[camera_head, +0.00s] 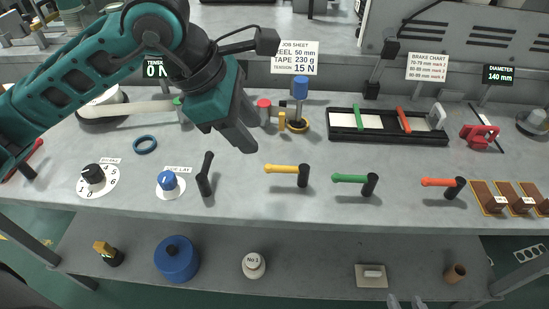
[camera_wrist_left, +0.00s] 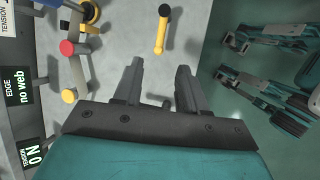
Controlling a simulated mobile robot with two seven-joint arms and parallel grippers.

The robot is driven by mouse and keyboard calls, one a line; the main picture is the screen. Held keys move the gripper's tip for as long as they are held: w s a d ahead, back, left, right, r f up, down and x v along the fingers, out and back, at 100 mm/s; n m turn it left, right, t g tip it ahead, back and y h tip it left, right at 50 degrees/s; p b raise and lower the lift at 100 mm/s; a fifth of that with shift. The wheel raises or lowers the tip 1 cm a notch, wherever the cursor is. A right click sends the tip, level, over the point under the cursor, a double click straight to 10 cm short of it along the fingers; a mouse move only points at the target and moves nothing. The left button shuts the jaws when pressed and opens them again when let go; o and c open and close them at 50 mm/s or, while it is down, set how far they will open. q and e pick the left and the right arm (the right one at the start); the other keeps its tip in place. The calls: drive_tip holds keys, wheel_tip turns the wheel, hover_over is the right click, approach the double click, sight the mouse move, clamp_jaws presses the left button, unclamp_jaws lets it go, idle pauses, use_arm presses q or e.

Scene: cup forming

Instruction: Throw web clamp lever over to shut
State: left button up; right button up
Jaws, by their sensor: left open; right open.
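No label names the web clamp lever, so I cannot tell for sure which one it is. A black lever (camera_head: 205,174) stands tilted up on the bench, left of the middle. Levers with yellow (camera_head: 283,169), green (camera_head: 351,179) and orange (camera_head: 438,183) handles lie over to the left along the front. My left gripper (camera_head: 245,137) is above the bench, behind and between the black and yellow levers, open and empty. In the left wrist view, the yellow lever (camera_wrist_left: 162,30) is beyond its fingers (camera_wrist_left: 159,68). My right gripper (camera_head: 407,301) barely shows at the bottom edge, open.
A blue knob (camera_head: 168,181) and a black dial (camera_head: 93,175) are left of the black lever. A black-framed tray (camera_head: 387,137) and a blue-topped post (camera_head: 300,95) stand behind. Brown blocks (camera_head: 488,201) sit at right. A lower shelf (camera_head: 315,270) holds several items.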

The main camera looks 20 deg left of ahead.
sight(278, 167)
use_arm(q)
drive_tip(key=x, duration=1)
drive_tip(key=shift+d+f, duration=0.15)
drive_tip(key=shift+f, duration=0.15)
clamp_jaws()
